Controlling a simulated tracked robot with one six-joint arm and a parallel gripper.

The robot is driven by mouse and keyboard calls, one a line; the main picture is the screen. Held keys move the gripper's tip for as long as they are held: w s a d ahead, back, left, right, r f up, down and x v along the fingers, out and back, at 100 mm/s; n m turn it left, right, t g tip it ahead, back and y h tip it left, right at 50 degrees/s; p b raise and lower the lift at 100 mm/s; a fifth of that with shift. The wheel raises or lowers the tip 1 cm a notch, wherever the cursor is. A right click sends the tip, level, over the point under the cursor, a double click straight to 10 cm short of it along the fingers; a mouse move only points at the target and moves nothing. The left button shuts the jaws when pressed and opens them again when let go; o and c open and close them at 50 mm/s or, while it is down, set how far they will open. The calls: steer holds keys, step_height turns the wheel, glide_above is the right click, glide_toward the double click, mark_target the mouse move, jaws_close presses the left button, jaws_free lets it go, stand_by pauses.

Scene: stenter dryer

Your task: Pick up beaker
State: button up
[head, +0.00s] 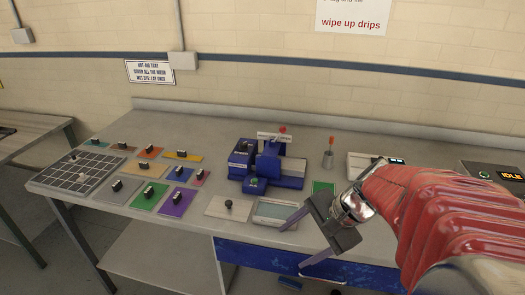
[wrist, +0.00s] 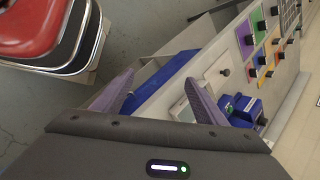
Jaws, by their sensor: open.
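A small grey cup-shaped vessel (head: 328,159) stands on the bench right of the blue machine, with a red-tipped stick rising from it. I cannot tell whether it is the beaker, and no clear glass beaker shows. My gripper (head: 293,244) is open and empty at the bench's front edge, nearer than the vessel and to its left. In the wrist view my gripper (wrist: 158,82) shows two purple-grey fingers spread apart with nothing between them. The vessel does not show in the wrist view.
A blue machine (head: 281,171) stands mid-bench. Several coloured plates with black blocks and a gridded board (head: 83,172) lie left. A white device (head: 370,164) sits behind my arm.

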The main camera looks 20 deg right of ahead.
steer(key=d+f+m+t, duration=0.1)
steer(key=d+m+t, duration=0.1)
steer(key=d+m, duration=0.3)
steer(key=d+f+m+t, duration=0.1)
steer(key=d+m+t, duration=0.2)
steer(key=d, duration=0.6)
steer(key=d+f+m+t, duration=0.2)
steer(key=d+m, duration=0.5)
steer(key=shift+s+d+m+t+h, duration=0.15)
steer(key=shift+d+m+t+h, duration=0.15)
steer(key=shift+d+h, duration=0.1)
steer(key=shift+w+d+r+m+t+h, duration=0.15)
steer(key=shift+d+r+m+t, duration=0.15)
steer(key=shift+d+m, duration=0.25)
steer(key=shift+w+d+r+m+t+h, duration=0.15)
steer(key=shift+d+r+m+t, duration=0.05)
steer(key=shift+d+r+m, duration=0.3)
steer(key=shift+w+d+r+m, duration=0.1)
steer(key=shift+w+r+m, duration=0.05)
steer(key=shift+m, duration=0.2)
steer(key=x, duration=0.7)
steer(key=shift+w, duration=0.25)
steer(key=shift+w+f, duration=0.3)
steer(key=shift+w, duration=0.2)
